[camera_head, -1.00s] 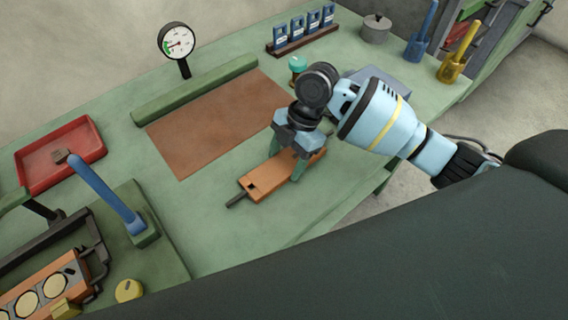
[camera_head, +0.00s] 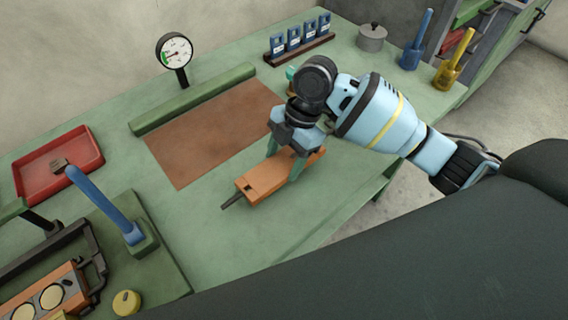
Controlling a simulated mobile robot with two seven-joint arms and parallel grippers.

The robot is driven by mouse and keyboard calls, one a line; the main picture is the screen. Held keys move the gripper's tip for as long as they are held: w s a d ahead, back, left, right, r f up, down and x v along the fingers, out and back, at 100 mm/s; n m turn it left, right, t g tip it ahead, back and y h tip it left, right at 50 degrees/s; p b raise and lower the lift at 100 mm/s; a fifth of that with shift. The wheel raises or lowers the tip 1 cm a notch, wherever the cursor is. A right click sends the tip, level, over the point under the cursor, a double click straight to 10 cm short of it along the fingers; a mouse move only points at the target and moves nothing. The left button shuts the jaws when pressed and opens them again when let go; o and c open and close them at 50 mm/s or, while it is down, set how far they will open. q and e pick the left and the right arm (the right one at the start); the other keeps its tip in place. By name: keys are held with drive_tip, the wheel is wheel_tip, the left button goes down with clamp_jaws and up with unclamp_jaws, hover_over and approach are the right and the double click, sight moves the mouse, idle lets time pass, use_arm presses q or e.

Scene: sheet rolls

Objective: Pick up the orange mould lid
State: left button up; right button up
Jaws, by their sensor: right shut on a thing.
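The orange mould lid (camera_head: 262,181) is a flat orange block with a dark handle (camera_head: 233,201) at its lower left end. It is over the green bench (camera_head: 210,238), on the near side of the brown mat. My right gripper (camera_head: 285,170) comes down on it from above, with its green fingers on either side, and is shut on it. The fingers and wrist hide part of its right end. I cannot tell for sure how far it is above the bench. My left gripper does not show.
A brown mat (camera_head: 205,135) with a green bar (camera_head: 195,98) lies behind. A red tray (camera_head: 58,165), a blue lever (camera_head: 105,205) and an orange mould (camera_head: 45,298) are at left. A gauge (camera_head: 175,52), blue cards (camera_head: 293,40) and a grey pot (camera_head: 372,36) stand farther back.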

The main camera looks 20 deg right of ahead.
drive_tip(key=s+a, duration=0.1)
drive_tip(key=s, duration=0.4)
drive_tip(key=s+a+r, duration=0.1)
drive_tip(key=s, duration=0.4)
drive_tip(key=s+a, duration=0.2)
drive_tip(key=s, duration=0.3)
drive_tip(key=shift+s+r+p, duration=0.3)
drive_tip(key=shift+r+p, duration=0.1)
drive_tip(key=shift+w+d, duration=0.1)
